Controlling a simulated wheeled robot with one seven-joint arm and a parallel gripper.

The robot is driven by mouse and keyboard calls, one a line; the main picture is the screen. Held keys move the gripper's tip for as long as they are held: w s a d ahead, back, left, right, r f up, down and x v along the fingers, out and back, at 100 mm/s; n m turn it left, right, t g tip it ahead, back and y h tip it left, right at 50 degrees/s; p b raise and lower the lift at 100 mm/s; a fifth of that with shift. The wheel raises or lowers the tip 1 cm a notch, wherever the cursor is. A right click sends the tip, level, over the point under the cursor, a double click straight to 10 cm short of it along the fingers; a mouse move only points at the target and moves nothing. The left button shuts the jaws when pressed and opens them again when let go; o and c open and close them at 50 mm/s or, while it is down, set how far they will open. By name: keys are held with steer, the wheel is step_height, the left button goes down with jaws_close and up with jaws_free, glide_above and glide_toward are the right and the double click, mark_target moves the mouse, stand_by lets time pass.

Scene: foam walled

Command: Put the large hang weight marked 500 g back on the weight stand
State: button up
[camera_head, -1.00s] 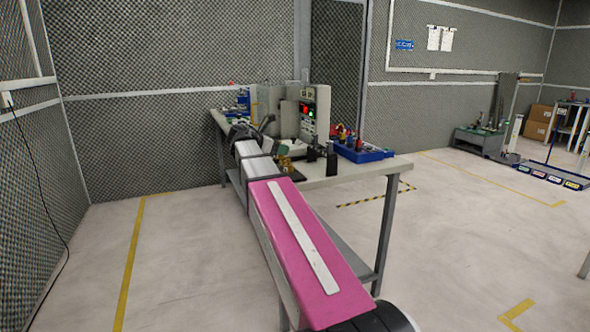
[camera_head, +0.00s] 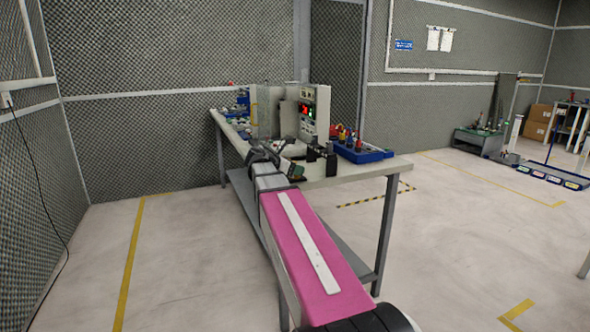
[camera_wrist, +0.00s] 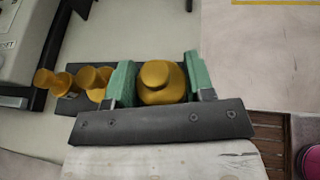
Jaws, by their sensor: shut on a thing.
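In the wrist view my gripper (camera_wrist: 160,84) has its two green fingers on either side of a large brass weight (camera_wrist: 162,82) and is shut on it. No marking on the weight can be read. Smaller brass weights (camera_wrist: 98,80) stand left of the gripper on a dark base (camera_wrist: 70,105), probably the weight stand; part of this base is hidden behind the gripper. I cannot tell whether the held weight touches the base. In the head view my gripper (camera_head: 290,168) is over the near part of the bench, and the arm hides the weights.
The bench (camera_head: 350,170) carries a white instrument panel (camera_head: 315,110) behind the gripper. A blue tray (camera_head: 362,153) of small tools stands to the right. Black blocks stand between the gripper and the tray. The bench's front right corner is clear.

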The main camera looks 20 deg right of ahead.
steer(key=o, duration=1)
steer(key=shift+c, duration=0.2)
steer(key=v, duration=1.2)
